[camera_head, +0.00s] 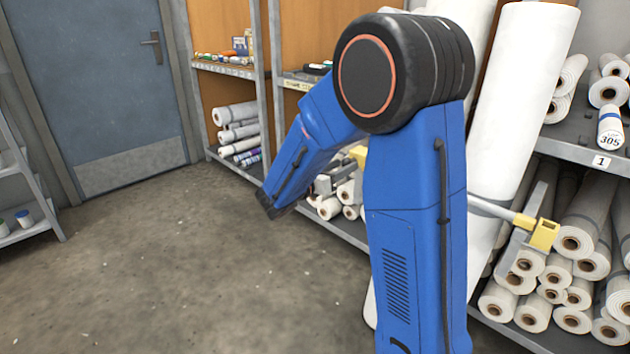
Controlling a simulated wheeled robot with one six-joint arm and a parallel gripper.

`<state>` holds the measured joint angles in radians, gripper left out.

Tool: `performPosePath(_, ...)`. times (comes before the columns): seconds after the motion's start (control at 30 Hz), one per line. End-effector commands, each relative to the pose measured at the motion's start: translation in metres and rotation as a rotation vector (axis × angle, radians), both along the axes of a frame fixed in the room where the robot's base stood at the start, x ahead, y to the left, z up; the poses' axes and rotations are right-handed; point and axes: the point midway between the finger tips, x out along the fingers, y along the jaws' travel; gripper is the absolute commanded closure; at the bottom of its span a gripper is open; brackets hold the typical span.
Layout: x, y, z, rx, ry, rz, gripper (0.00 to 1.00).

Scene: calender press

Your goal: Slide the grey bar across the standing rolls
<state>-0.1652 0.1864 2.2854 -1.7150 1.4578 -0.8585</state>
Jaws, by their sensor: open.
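The grey bar (492,208) shows right of my blue arm, in front of a tall white standing roll (522,85). Another standing roll (458,14) is mostly hidden behind my arm. The rolls lean slightly. My forearm points down and left, away from the visible bar. No gripper fingers can be made out.
A shelf on the right (575,150) holds lying white rolls, with several more stacked below. A shelf unit at the back (225,70) holds rolls and small items. A grey door (95,90) stands at the back left. The concrete floor (190,260) is clear at left.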

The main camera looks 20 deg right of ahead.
Motion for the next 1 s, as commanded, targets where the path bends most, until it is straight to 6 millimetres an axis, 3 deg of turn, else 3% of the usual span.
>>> performPosePath(0.6,-0.033,0.093,0.000,0.000,-0.001,0.004,0.53)
performPosePath(1.0,-0.044,0.121,0.000,0.000,0.000,0.001,0.53)
